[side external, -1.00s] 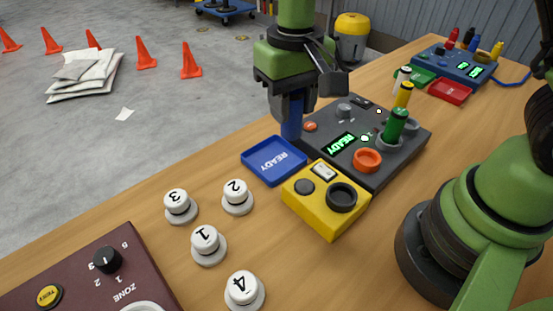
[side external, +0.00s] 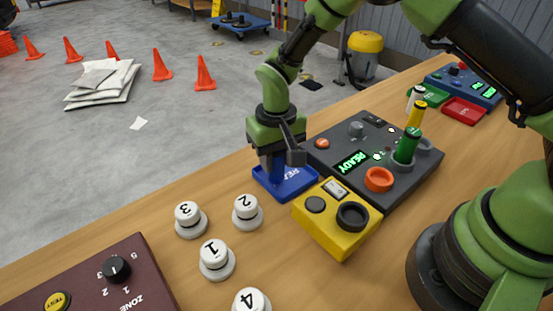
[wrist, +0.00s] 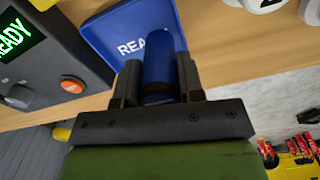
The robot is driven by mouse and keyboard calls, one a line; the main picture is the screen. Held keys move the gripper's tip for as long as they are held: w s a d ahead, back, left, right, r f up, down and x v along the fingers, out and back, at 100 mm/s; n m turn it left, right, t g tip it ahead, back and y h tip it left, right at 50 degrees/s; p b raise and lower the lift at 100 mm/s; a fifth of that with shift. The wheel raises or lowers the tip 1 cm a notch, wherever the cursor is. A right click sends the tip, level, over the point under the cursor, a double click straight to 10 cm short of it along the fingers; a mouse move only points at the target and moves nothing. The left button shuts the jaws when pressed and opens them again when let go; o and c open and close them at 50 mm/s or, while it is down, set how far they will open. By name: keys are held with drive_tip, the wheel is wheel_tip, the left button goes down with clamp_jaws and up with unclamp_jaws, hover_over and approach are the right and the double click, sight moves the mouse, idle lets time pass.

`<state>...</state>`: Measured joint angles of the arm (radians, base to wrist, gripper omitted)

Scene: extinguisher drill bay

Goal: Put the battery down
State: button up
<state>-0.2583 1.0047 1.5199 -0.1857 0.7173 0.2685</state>
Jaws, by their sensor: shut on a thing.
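The blue battery (wrist: 160,62) is a cylinder held between the two fingers of my gripper (wrist: 158,75) in the wrist view. In the side view my gripper (side external: 277,158) is over the blue tray (side external: 298,187) marked READY, with the battery (side external: 277,172) pointing down into it. The tray also shows in the wrist view (wrist: 106,33), partly behind the battery. I cannot tell whether the battery's lower end touches the tray floor.
A yellow box (side external: 330,240) with a black ring stands right beside the tray. Several numbered white buttons (side external: 216,258) stand in front. A maroon zone panel (side external: 85,285) is at lower left.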

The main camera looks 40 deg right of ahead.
drive_tip(key=shift+f, duration=0.45)
drive_tip(key=shift+f, duration=0.1)
drive_tip(key=o, duration=1)
